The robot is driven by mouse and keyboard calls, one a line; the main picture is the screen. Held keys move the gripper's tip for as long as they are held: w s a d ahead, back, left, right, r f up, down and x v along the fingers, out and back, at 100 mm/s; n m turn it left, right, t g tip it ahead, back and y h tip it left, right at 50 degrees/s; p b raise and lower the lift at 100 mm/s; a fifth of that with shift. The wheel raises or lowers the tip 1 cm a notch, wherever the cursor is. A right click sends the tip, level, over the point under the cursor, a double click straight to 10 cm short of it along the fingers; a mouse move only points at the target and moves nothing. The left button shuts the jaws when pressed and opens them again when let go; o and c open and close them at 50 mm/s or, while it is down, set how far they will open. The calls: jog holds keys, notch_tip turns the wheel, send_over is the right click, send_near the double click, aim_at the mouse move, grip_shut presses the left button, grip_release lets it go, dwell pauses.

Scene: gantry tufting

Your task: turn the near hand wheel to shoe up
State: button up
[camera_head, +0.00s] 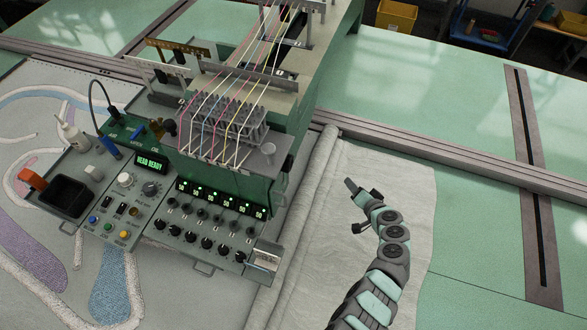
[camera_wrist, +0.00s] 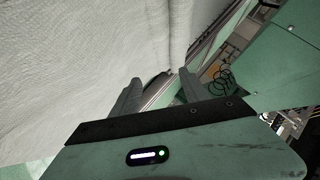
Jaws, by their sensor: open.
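The green tufting head (camera_head: 230,175) stands left of centre in the head view, with thread guides on top and a control panel (camera_head: 150,215) at its near left. I cannot pick out the near hand wheel for certain in either view; the panel shows several small dark knobs (camera_head: 205,243). My gripper (camera_head: 354,207) is right of the head, above the pale cloth and apart from the machine. In the wrist view my gripper (camera_wrist: 160,86) shows two dark fingers spread apart with nothing between them.
Pale backing cloth (camera_head: 400,175) lies right of the head, with a rolled fold (camera_head: 312,185) along its left side. A metal bracket (camera_head: 263,262) sticks out at the panel's near right corner. A long rail (camera_head: 450,160) crosses behind. The green table (camera_head: 480,230) is clear at right.

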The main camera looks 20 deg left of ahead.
jog(key=s+a+r+n+g+y+b, duration=0.1)
jog(key=s+a+r+n+g+y, duration=0.2)
jog(key=a+r+y, duration=0.3)
jog(key=n+g+y+b, duration=0.2)
jog(key=n+g+y, duration=0.3)
jog(key=n+g, duration=0.2)
send_near(291, 165)
jog(key=a+p, duration=0.4)
jog(key=a, duration=0.4)
jog(key=shift+s+a, duration=0.15)
jog(key=shift+a, duration=0.2)
jog(key=shift+a+f, duration=0.1)
jog(key=shift+a, duration=0.35)
jog(key=c, duration=1.1)
